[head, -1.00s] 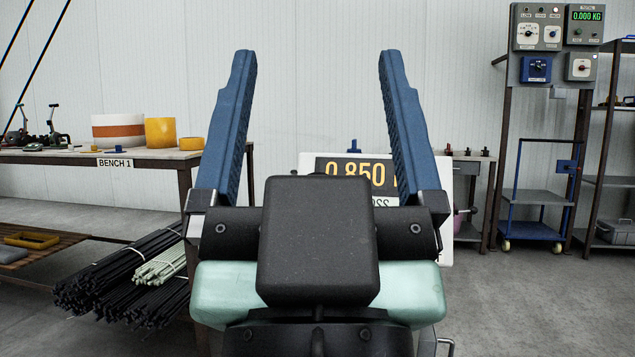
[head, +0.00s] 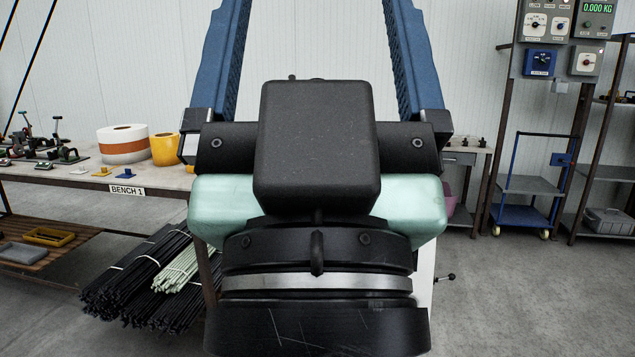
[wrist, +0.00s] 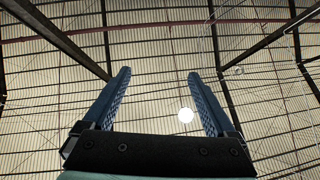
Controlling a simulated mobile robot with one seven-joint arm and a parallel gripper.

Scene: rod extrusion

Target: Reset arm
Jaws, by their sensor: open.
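My gripper (head: 318,40) stands upright in the middle of the head view, close to the camera. Its two blue ribbed fingers are spread wide apart with nothing between them, and their tips run out of the top of the picture. In the wrist view my gripper (wrist: 158,85) points up at the ceiling, its fingers open and empty. A round ceiling lamp (wrist: 186,115) shows between the fingers there. My wrist and gripper body hide the middle of the room in the head view.
Bench 1 (head: 128,190) stands at the left with a white and orange roll (head: 123,144), a yellow roll (head: 165,149) and clamps. Bundles of black rods (head: 128,275) lie below. A blue cart (head: 525,186) and control panel (head: 540,60) stand at the right. Floor at the right is clear.

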